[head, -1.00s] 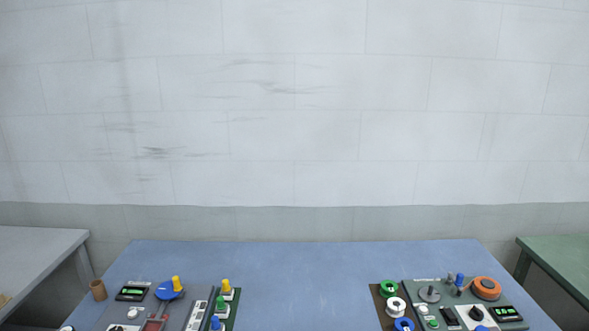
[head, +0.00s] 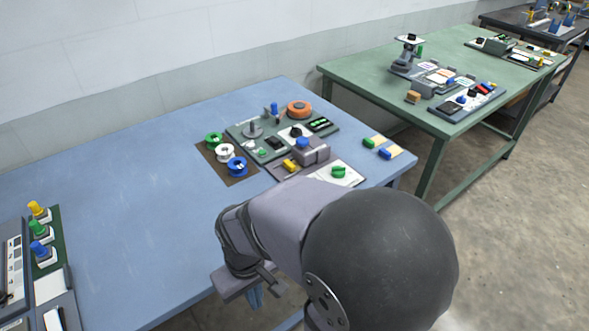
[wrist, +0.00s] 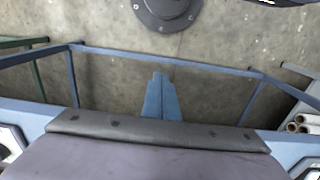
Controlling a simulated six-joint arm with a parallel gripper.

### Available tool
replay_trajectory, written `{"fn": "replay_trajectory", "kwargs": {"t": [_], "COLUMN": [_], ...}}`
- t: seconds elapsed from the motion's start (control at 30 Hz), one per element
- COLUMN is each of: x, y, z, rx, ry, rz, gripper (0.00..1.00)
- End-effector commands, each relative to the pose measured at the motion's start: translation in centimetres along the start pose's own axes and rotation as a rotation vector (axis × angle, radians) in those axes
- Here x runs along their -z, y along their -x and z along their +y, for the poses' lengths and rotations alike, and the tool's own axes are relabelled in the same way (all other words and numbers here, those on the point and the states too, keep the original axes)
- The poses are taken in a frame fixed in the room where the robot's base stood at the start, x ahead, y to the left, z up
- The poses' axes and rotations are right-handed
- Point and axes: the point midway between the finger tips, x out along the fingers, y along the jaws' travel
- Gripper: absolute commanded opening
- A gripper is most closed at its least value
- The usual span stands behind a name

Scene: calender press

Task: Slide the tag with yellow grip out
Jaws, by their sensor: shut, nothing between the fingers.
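A small yellow grip (head: 290,165) shows at the front left of a grey block with a blue knob (head: 302,143), on the right part of the blue table. It looks set against or in the block; the tag itself is too small to make out. My gripper (head: 256,298) is near the table's front edge, well to the front of the yellow grip and apart from it. In the wrist view its two blue fingers (wrist: 160,97) are together and empty, over the floor. The yellow grip is not seen in the wrist view.
Green, white and blue spools (head: 225,152) stand left of the block. A rack of coloured knobs (head: 42,232) is far left. The table's middle (head: 130,200) is clear.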

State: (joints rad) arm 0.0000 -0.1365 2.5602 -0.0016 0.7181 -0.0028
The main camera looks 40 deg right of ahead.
Motion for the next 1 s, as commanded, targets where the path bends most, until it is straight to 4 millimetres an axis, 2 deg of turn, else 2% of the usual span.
{"fn": "replay_trajectory", "kwargs": {"t": [0.43,0.5,0.67,0.87,1.0], "x": [0.0,0.0,0.3,1.4,2.7], "y": [0.1,0.1,0.5,1.7,3.0], "z": [0.0,0.0,0.2,1.6,3.5], "rx": [0.000,0.000,-0.010,-0.053,-0.101], "ry": [0.000,0.001,0.033,0.179,0.345], "rz": [0.001,0.000,-0.022,-0.121,-0.244], "gripper": [0.00,0.17,0.19,0.19,0.19]}}
